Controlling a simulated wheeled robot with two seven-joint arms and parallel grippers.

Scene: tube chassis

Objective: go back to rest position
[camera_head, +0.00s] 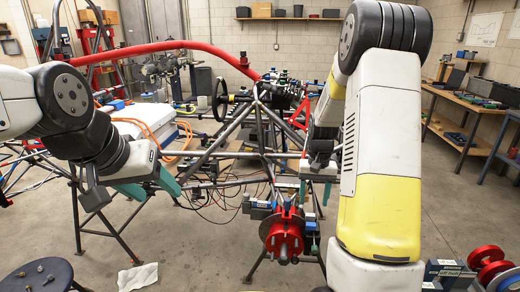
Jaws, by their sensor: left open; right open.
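My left arm comes in from the left edge. Its gripper (154,188) is open, with teal fingers apart and nothing visible between them, in front of the left part of the tube chassis (231,131). My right arm fills much of the right side of the picture. Its gripper (314,193) is open with teal fingers pointing down, above and slightly right of the red hub (286,233) on the chassis front. Whether the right fingers touch anything is hard to tell.
A dark round table (38,276) with small parts stands at lower left. A white cloth (138,277) lies on the floor. Red discs (487,258) sit at lower right. Workbenches (462,130) line the right wall. Floor at lower left centre is open.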

